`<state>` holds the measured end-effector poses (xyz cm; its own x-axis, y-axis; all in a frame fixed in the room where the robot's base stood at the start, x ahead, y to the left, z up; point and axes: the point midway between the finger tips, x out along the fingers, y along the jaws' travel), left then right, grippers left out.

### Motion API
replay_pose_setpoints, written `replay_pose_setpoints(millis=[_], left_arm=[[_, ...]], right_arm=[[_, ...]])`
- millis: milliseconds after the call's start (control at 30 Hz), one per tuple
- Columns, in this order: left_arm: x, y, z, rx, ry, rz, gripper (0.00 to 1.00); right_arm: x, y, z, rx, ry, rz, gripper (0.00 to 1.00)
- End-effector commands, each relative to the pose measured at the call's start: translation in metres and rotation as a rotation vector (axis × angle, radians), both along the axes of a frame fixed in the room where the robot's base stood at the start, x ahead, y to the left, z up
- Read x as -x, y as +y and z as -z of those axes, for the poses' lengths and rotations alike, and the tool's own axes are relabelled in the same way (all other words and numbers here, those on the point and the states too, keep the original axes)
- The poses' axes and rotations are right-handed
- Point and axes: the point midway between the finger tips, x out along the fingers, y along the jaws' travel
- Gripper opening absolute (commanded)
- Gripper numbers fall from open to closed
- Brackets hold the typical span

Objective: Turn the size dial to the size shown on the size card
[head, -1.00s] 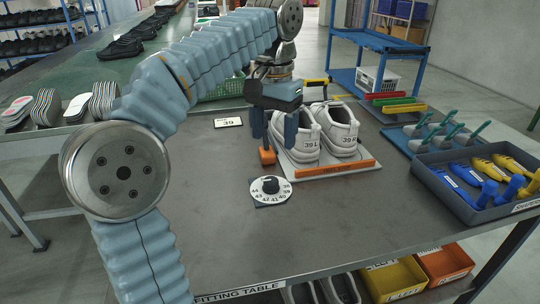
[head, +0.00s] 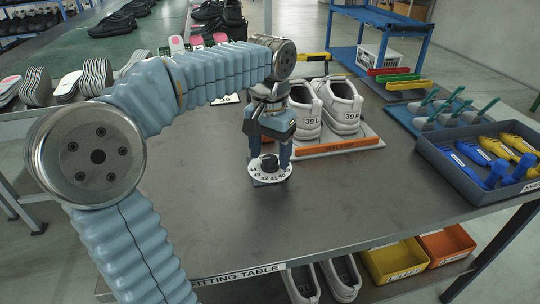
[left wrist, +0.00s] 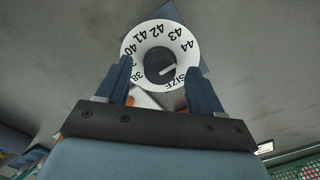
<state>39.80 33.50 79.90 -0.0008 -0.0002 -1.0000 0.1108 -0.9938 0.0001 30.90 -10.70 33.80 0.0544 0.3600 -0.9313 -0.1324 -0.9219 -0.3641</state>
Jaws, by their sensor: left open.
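The size dial (head: 270,178) is a white numbered disc on a dark base with a black knob, lying on the table; it also shows in the left wrist view (left wrist: 158,30). The white mark on the knob (left wrist: 158,66) points right, roughly between 44 and SIZE. My left gripper (head: 270,153) points down over the dial, open, its fingers on either side of the knob (head: 269,161); whether they touch it I cannot tell. The size card (head: 228,99) reads 39 and is partly hidden behind my left arm. My right gripper is not in view.
White shoes marked 39 (head: 342,108) stand on an orange-edged board (head: 340,146) just behind the dial. A grey tray (head: 470,189) with blue and yellow pieces is at the right. The table front (head: 350,215) is clear.

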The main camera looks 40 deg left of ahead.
Motion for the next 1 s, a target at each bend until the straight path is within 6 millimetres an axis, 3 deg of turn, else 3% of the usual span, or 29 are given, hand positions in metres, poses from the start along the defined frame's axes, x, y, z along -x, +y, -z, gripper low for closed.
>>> replay_pose_setpoints(millis=[367, 700, 1000], left_arm=[[0.0000, 0.0001, 0.0062, 0.000, 0.000, 0.000, 0.65], [0.0000, 0.0000, 0.0059, 0.000, -0.001, 0.000, 0.13], [0.0000, 0.0000, 0.0052, 0.000, 0.000, -0.032, 0.11]], right_arm=[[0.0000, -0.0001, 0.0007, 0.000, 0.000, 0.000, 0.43], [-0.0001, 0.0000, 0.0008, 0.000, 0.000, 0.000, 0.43], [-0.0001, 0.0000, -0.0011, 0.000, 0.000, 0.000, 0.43]])
